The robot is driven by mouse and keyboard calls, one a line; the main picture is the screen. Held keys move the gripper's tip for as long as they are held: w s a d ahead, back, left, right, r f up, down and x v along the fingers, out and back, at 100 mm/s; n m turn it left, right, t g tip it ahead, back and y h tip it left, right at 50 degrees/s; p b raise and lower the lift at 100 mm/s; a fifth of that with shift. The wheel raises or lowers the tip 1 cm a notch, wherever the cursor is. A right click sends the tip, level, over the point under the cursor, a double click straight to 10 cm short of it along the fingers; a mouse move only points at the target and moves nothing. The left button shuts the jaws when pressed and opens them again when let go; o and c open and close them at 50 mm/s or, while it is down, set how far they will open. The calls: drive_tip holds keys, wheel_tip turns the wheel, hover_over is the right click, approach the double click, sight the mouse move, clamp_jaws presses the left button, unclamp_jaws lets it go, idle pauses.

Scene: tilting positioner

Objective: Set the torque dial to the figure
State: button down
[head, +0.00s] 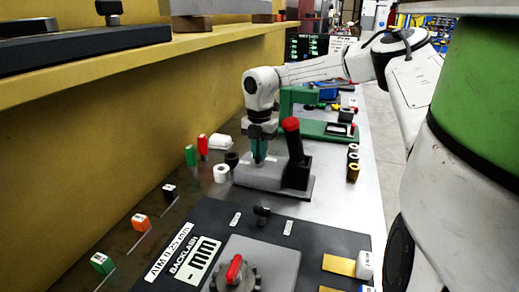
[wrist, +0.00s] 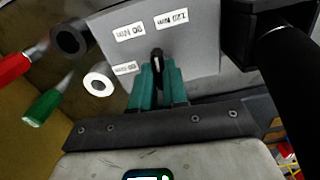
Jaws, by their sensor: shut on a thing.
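The torque dial's black knob (wrist: 157,56) stands on a grey plate (wrist: 196,45) in the wrist view. My gripper (wrist: 158,84) has teal fingers shut on this knob, hiding its lower part. Small white labels sit around it, upside down, apparently reading 60, 90 and 120 Nm; the knob's visible end points up, between the upper two labels. In the head view my gripper (head: 259,150) reaches down onto the grey block (head: 262,178), and the dial itself is hidden there. The set figure is not readable in either view.
A black lever with a red knob (head: 291,125) stands close right of my gripper. Black (wrist: 71,38) and white rings (wrist: 98,82) and green and red-handled pieces lie to the left. A backlash panel (head: 310,235) is in front; a yellow wall (head: 150,110) runs along the left.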

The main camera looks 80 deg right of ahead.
drive_tip(key=m, duration=0.4)
drive_tip(key=shift+r+m+p, duration=0.1)
drive_tip(key=shift+m+p, duration=0.2)
drive_tip(key=shift+p, duration=0.1)
idle(0.4)
drive_tip(key=c, duration=1.1)
unclamp_jaws()
drive_tip(key=shift+c, duration=0.2)
wheel_tip(320, 180, up, 11)
drive_tip(key=shift+f, duration=0.2)
